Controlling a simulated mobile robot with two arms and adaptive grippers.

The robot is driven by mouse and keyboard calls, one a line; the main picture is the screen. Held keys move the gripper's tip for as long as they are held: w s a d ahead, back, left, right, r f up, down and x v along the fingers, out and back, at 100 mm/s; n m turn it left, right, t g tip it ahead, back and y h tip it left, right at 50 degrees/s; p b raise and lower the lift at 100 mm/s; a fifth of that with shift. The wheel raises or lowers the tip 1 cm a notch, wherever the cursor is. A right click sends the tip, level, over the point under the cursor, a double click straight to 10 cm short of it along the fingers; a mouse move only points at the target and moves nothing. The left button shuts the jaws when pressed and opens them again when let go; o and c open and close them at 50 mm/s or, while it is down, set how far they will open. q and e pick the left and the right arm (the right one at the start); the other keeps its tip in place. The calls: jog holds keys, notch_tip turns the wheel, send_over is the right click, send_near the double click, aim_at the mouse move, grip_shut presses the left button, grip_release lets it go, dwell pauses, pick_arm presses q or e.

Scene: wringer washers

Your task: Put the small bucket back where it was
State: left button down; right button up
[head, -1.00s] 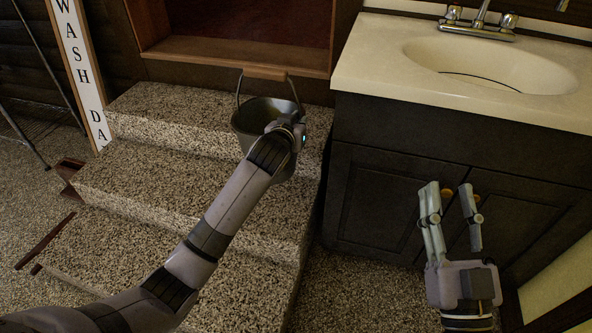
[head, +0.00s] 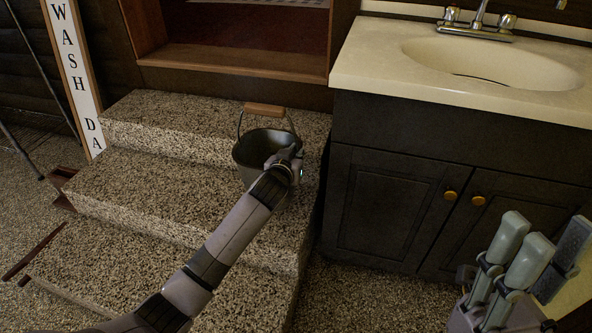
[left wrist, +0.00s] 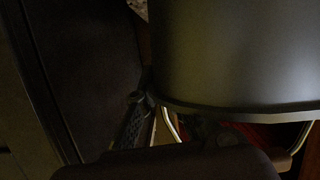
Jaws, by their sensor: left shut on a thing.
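The small metal bucket (head: 250,153) is upright in front of the grey speckled steps, near their right end, with its wire handle and wooden grip (head: 264,110) standing up. My left gripper (head: 289,158) is shut on the right side of its rim. The arm hides the bucket's lower right, and I cannot tell whether its base touches a step. In the left wrist view the bucket's dark wall (left wrist: 235,50) fills the upper right, close to the fingers. My right gripper (head: 543,238) is empty with its fingers apart, at the lower right before the cabinet.
The speckled steps (head: 150,175) lead up to a wooden-framed opening (head: 240,62). A dark sink cabinet (head: 385,205) with a cream top stands close on the right. A "WASH DA" sign (head: 75,75) leans at the left. The left part of the steps is clear.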

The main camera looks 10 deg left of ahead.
pick_arm(q)
notch_tip(320, 180, down, 5)
jog(key=shift+r+b, duration=0.1)
jog(key=shift+b, duration=0.9)
jog(key=shift+f, duration=0.2)
jog(key=c, duration=1.8)
grip_release()
jog(key=shift+o, duration=0.2)
